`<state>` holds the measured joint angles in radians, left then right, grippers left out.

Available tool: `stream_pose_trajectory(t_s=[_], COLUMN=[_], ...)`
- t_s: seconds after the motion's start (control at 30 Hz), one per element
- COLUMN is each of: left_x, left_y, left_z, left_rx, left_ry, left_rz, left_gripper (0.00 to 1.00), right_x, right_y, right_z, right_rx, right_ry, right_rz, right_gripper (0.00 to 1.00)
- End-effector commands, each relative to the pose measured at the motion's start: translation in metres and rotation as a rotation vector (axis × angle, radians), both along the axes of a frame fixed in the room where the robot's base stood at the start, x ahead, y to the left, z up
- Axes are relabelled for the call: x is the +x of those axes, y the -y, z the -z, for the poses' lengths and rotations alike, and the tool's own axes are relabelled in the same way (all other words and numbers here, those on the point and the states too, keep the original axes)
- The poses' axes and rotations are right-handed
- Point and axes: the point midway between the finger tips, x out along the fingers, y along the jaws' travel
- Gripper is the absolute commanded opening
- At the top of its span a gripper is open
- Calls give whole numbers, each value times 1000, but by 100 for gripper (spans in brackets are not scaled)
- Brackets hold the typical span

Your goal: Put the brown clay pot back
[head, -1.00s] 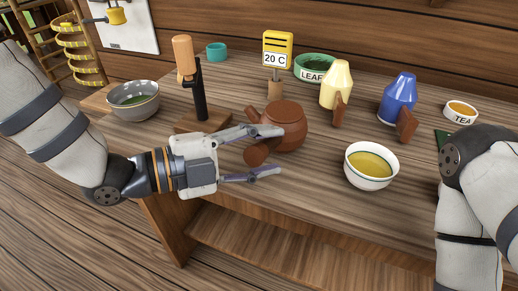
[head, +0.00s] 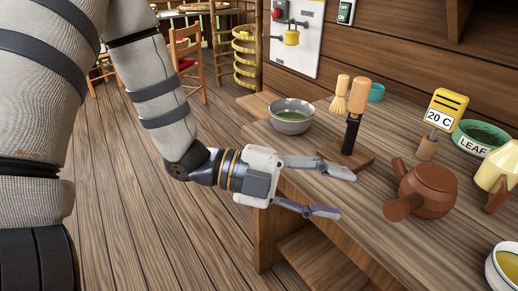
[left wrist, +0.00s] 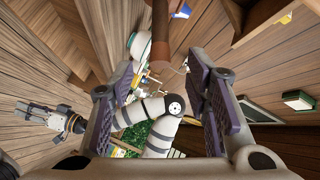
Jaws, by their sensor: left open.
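The brown clay pot (head: 432,190) stands upright on the wooden table in the head view, its round side handle pointing toward the front left. My left gripper (head: 342,195) is open and empty at the table's front edge, left of the pot and apart from it. In the left wrist view, its two fingers are spread wide with nothing between them, and a brown rod-like part (left wrist: 160,40) shows beyond them, probably the pot's handle. My right gripper (left wrist: 45,115) shows small at the left of that view; its opening is unclear.
Left of the pot stands a wooden stand with an upright handle (head: 353,125), and a grey bowl (head: 291,124) behind. A 20 C sign (head: 440,112), a LEAF bowl (head: 480,138), a yellow vessel (head: 495,165) and a tea bowl (head: 503,268) are to the right.

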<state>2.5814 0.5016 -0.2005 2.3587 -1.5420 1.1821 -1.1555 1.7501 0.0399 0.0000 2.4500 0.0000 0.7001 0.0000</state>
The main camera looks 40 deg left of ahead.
Motion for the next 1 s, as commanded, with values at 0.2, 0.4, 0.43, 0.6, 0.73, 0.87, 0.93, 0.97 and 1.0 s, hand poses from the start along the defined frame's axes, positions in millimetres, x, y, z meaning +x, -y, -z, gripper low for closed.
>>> stream_pose_trajectory(t_s=[0.2, 0.4, 0.43, 0.6, 0.73, 0.87, 0.93, 0.97, 1.0], left_x=[-32, -187, -207, -260, -261, -260, -260, -260, -260], left_y=[-26, -75, -79, -93, -93, -93, -93, -93, -93], left_z=[180, 301, 307, 314, 314, 314, 314, 314, 315], left_rx=[5, 42, 49, 58, 54, 53, 53, 54, 56], left_ry=[-953, -1673, -1716, -1803, -1804, -1803, -1802, -1802, -1803], left_rz=[-565, -1413, -1512, -1809, -1822, -1819, -1818, -1818, -1819], left_gripper=[44, 44, 44, 44, 44, 44, 44, 44, 44], right_x=[-1, -1, -1, -1, -1, -1, -1, -1, -1], right_y=[0, 0, 0, 0, 0, 0, 0, 0, 0], right_z=[1, 1, 1, 1, 0, 1, 1, 1, 1], right_rx=[0, 0, 0, 0, 0, 0, 0, 0, 0], right_ry=[-4, -3, -3, -2, -2, -2, -2, -3, -5], right_rz=[0, 0, 0, 0, 0, 0, 0, 0, 0], right_gripper=[40, 40, 40, 40, 40, 40, 40, 40, 40])
